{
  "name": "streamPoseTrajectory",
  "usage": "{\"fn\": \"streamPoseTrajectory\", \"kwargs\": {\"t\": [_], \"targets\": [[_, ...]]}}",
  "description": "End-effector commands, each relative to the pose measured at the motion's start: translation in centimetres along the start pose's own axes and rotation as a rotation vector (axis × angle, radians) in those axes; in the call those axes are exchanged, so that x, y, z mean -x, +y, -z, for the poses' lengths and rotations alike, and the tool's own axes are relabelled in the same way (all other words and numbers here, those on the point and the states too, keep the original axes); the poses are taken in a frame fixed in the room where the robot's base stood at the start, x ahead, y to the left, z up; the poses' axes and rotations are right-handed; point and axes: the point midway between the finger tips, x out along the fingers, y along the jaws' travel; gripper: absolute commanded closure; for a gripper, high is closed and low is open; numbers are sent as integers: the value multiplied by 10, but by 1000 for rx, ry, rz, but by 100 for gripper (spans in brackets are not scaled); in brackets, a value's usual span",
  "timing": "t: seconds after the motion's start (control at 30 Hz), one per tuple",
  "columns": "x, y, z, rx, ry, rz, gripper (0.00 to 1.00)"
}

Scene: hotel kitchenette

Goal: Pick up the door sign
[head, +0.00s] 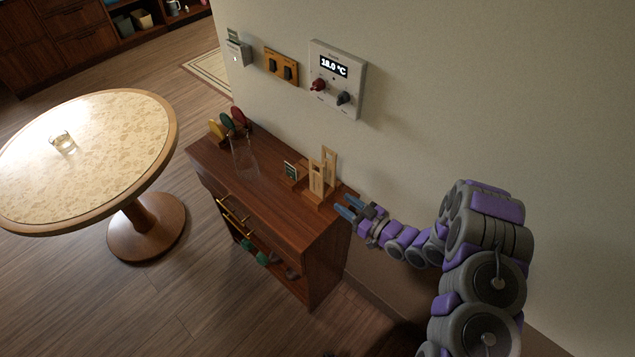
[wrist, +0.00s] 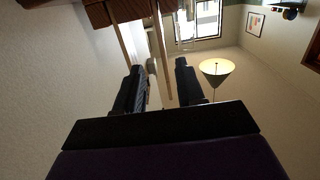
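Pale wooden door signs (head: 317,177) stand upright in a small wooden holder (head: 318,199) at the right end of the brown cabinet. My gripper (head: 345,206) is just right of the holder, its two blue fingers pointing left toward it. In the wrist view, my gripper (wrist: 160,86) is open, with a gap between its dark fingers. A thin pale strip (wrist: 159,50), seemingly a sign seen edge-on, reaches into that gap in the picture. I cannot tell whether it touches a finger.
The cabinet (head: 268,203) stands against the wall. A small dark green card (head: 290,171), a clear glass vessel (head: 245,160) and coloured discs (head: 228,124) share its top. A thermostat panel (head: 338,80) is on the wall above. A round table (head: 85,200) stands left, with open floor between.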

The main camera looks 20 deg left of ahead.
Motion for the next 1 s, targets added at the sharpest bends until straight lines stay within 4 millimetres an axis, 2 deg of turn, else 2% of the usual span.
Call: {"fn": "streamPoseTrajectory", "kwargs": {"t": [0.2,0.4,0.73,1.0], "targets": [[-35,-2,-1,1,-1,4,62],[-61,-1,-1,3,-2,1,62],[-77,0,-1,0,-1,0,62],[-110,-2,-2,2,0,1,62]]}}
